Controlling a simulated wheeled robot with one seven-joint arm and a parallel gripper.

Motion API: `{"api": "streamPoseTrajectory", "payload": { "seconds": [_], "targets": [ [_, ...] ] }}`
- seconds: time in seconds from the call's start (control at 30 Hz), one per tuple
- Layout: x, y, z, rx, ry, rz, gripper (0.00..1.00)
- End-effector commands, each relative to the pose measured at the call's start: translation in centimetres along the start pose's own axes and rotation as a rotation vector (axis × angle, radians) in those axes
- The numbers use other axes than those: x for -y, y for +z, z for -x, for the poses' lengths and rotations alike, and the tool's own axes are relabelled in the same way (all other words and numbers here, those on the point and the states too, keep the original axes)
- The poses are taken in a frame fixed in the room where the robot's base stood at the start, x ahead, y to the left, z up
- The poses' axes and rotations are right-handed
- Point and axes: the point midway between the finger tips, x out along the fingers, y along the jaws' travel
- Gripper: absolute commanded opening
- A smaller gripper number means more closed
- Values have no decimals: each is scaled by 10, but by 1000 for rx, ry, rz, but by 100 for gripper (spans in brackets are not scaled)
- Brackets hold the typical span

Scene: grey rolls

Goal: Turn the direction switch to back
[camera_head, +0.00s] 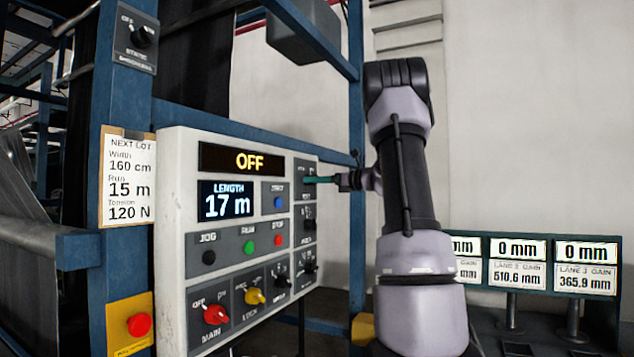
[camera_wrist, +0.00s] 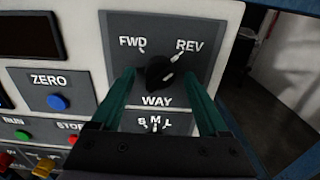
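The direction switch (camera_wrist: 160,75), a black knob marked WAY, sits on a grey plate between the labels FWD and REV in the wrist view. Its pointed end appears turned to the upper right, towards REV. My gripper (camera_wrist: 159,73) is open, with one teal finger on each side of the knob and visible gaps between. In the head view, my gripper (camera_head: 308,180) reaches the upper right part of the control panel (camera_head: 172,200) from the right. There its fingers partly hide the switch. Whether the fingertips touch the plate is unclear.
A small S-M-L selector (camera_wrist: 155,125) lies just below the switch, partly behind my gripper. A blue ZERO button (camera_wrist: 59,102) is to the left. The panel display (camera_head: 248,160) reads OFF. A blue frame post (camera_head: 357,200) stands close behind my wrist.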

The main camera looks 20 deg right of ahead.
Motion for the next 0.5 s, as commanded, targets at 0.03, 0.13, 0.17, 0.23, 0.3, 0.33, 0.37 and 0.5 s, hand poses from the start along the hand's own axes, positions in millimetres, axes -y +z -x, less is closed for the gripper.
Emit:
{"api": "streamPoseTrajectory", "payload": {
  "seconds": [0.03, 0.13, 0.17, 0.23, 0.3, 0.33, 0.37, 0.5],
  "targets": [
    [0, 0, 0, 1, 0, 1, 78],
    [0, 1, 0, 1, 0, 1, 78],
    [0, 1, 0, 1, 0, 1, 78],
    [0, 1, 3, 1, -1, 1, 78],
    [1, 1, 10, 1, -3, 1, 78],
    [1, 1, 14, 1, -3, 1, 78],
    [1, 1, 19, 1, -2, 2, 78],
    [1, 1, 47, 2, -4, 1, 78]
  ]
}}
